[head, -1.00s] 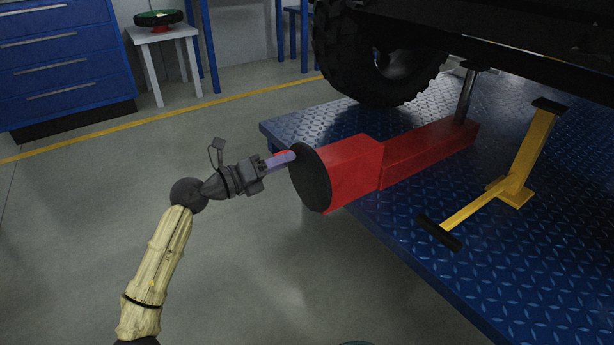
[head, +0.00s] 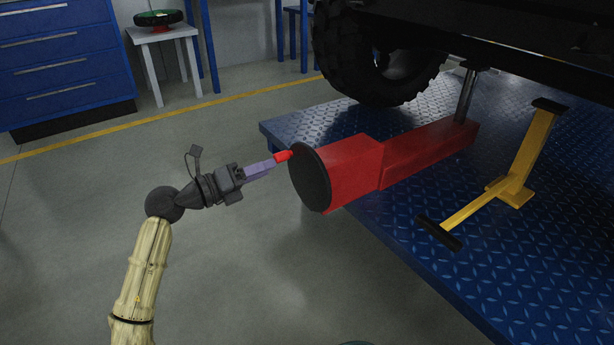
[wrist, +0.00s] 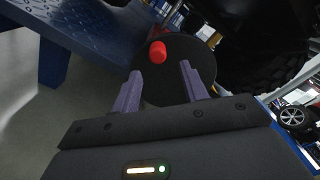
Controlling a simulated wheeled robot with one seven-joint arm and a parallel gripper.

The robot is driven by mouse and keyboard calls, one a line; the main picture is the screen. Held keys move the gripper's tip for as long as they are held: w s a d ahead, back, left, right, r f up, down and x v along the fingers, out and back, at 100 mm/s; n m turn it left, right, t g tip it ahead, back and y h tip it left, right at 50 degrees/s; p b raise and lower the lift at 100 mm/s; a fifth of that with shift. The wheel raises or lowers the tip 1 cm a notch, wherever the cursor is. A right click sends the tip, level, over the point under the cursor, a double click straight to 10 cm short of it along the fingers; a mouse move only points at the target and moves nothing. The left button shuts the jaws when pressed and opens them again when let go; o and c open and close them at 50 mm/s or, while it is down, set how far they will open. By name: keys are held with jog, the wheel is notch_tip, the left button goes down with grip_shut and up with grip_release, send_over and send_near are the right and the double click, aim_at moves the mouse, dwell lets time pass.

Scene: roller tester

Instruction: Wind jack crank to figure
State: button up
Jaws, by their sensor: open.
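The jack is a long red body (head: 355,168) on the blue plate, with a round dark crank disc (head: 311,178) on its left end. A red crank knob (head: 284,155) sticks out near the disc's upper edge. In the wrist view the knob (wrist: 158,52) stands on the dark disc (wrist: 180,75), beyond my fingers and between their lines. My gripper (head: 272,164) is open and empty, its purple fingertips just short of the knob in the head view. Both fingers also show apart in the wrist view (wrist: 160,82). No figure or readout is legible.
A yellow stand (head: 520,160) with a black-ended bar lies right of the jack on the blue tread-plate platform (head: 420,275). A large tyre (head: 375,75) and dark vehicle underside hang above. The grey floor around my arm is clear.

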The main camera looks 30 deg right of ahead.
jog(key=n+p, duration=0.1)
jog(key=n, duration=0.2)
jog(key=n+p, duration=0.2)
jog(key=n, duration=0.2)
jog(key=r+n+p, duration=0.1)
jog(key=n+p, duration=0.1)
jog(key=n, duration=0.2)
jog(key=shift+s+r, duration=0.1)
jog(key=n+p, duration=0.6)
jog(key=n, duration=0.1)
jog(key=n+p, duration=0.3)
jog(key=n, duration=0.1)
jog(key=shift+w+r+p, duration=0.3)
jog(key=shift+w+r, duration=0.1)
